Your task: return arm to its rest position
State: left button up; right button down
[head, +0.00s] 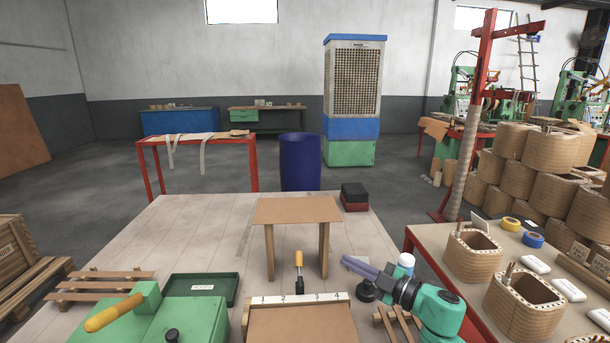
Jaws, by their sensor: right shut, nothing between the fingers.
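My right arm reaches in from the lower right in the head view, with a teal wrist and a black gripper body. My right gripper (346,262) points left with its purple-grey fingers together and nothing between them. It is just right of the small brown board stand (297,210), above the pale work table (190,227). From this one view I cannot tell whether the fingers touch the stand's right leg. My left gripper is not in view.
A white bottle (406,262) stands close behind my right wrist. A green machine with a yellow handle (115,312) and a green tray (203,287) are at the left. Wound coils (473,254) stand on the red-edged right table. The table's back left is clear.

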jog(key=s+d+f+m+h, duration=0.5)
jog(key=s+f+m+h, duration=0.4)
jog(key=f+m+h, duration=0.4)
jog(key=s+d+f+m+g, duration=0.2)
jog(key=s+d+f+g, duration=0.15)
jog(key=s, duration=0.75)
jog(key=s+d+f+m+g, duration=0.3)
jog(key=s+f+g, duration=0.15)
jog(key=s, duration=0.65)
jog(key=s+f+g, duration=0.1)
jog(key=s+f, duration=0.1)
jog(key=f, duration=1)
jog(key=s+f+g, duration=0.1)
jog(key=s+f, duration=0.1)
jog(key=f, duration=1)
jog(key=s+d+f+g, duration=0.1)
jog(key=s+d+f, duration=0.2)
jog(key=s+f, duration=0.9)
jog(key=s, duration=0.4)
jog(key=shift+f+n, duration=0.4)
